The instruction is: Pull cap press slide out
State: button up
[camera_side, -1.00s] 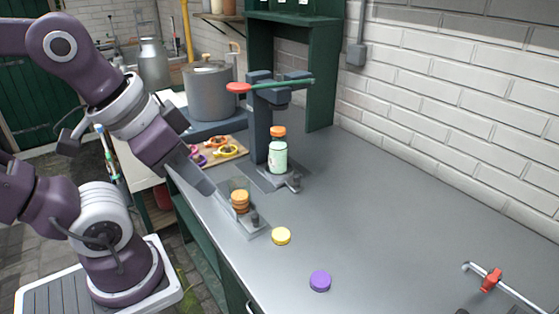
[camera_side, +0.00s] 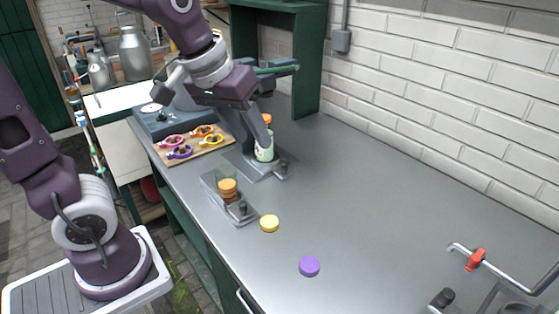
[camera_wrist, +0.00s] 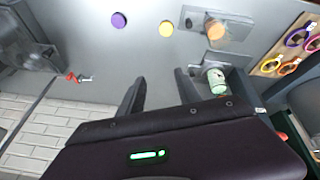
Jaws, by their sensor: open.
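The cap press has a grey slide plate (camera_side: 262,170) at its base, with a small dark knob (camera_side: 283,167) at the front right end. A pale green bottle (camera_side: 264,153) with an orange cap (camera_side: 267,119) stands upright on it, partly hidden by my gripper (camera_side: 264,138). The press lever (camera_side: 278,69) shows only in part behind my arm. In the wrist view my gripper (camera_wrist: 160,76) is open, with nothing between its fingers. There the bottle (camera_wrist: 216,82) and the slide knob (camera_wrist: 215,58) lie just right of the right finger, apart from the gap.
A holder (camera_side: 222,202) with stacked orange caps (camera_side: 228,189) stands in front of the press. A yellow cap (camera_side: 269,223) and a purple cap (camera_side: 309,266) lie loose. A board (camera_side: 168,155) with coloured rings lies left. A red-handled tap (camera_side: 475,260) is at right; the middle counter is clear.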

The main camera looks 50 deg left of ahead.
jog(key=w+a+f+n, duration=0.2)
jog(key=w+a+f, duration=0.15)
jog(key=w, duration=0.35)
jog(key=n+g+y, duration=0.2)
jog(key=n+y, duration=0.1)
send_near(284, 163)
jog(key=f, duration=0.1)
jog(key=x, duration=0.8)
jog(key=shift+w+r, duration=0.1)
jog(key=shift+c, duration=0.4)
grip_shut()
